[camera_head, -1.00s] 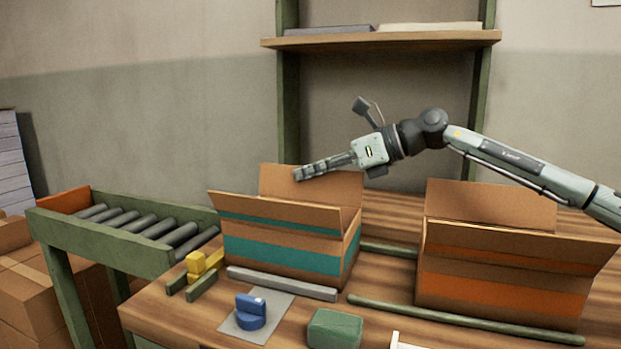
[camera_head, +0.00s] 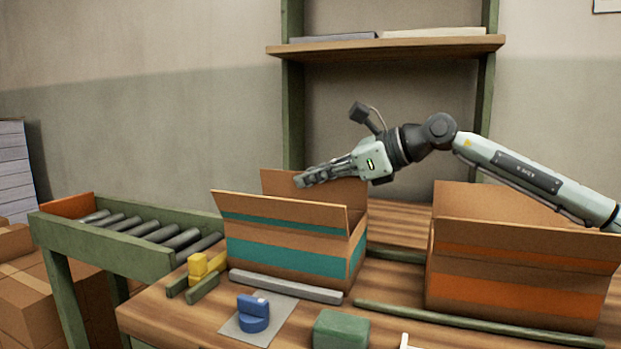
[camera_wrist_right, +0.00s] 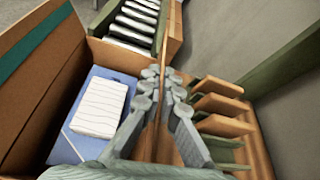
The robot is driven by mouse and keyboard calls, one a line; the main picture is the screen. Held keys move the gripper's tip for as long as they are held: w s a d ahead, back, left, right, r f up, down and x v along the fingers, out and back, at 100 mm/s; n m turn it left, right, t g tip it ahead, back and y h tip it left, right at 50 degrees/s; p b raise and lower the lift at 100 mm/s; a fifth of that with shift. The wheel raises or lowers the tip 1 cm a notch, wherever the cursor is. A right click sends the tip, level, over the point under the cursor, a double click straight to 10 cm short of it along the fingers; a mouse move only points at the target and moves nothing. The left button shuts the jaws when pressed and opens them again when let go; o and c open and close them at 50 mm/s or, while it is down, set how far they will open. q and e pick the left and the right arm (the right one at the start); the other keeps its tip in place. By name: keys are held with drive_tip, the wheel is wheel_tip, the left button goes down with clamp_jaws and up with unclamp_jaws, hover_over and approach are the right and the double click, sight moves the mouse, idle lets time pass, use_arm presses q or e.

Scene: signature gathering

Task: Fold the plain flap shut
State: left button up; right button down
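The teal-striped cardboard box (camera_head: 285,255) stands open on the table. Its near flap (camera_head: 285,210) has a teal stripe and slants outward. Its far flap, the plain flap (camera_head: 285,184), stands up at the back. My right gripper (camera_head: 303,181) is at the top edge of the plain flap. In the right wrist view the fingers (camera_wrist_right: 165,82) lie on both sides of the plain flap, close against it, and look shut on it. In that view a white lined paper stack (camera_wrist_right: 101,107) lies on something blue inside the box. My left gripper is not in view.
An orange-striped box (camera_head: 515,280) stands open at right. A roller conveyor (camera_head: 110,250) is at left. Yellow blocks (camera_head: 197,267), a blue knobbed object (camera_head: 253,314) and a green block (camera_head: 340,330) lie in front. A shelf (camera_head: 390,48) rises behind.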

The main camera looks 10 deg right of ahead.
drive_tip(key=c, duration=2.2)
unclamp_jaws()
drive_tip(key=o, duration=0.4)
drive_tip(key=shift+o, duration=0.2)
drive_tip(key=v, duration=1.2)
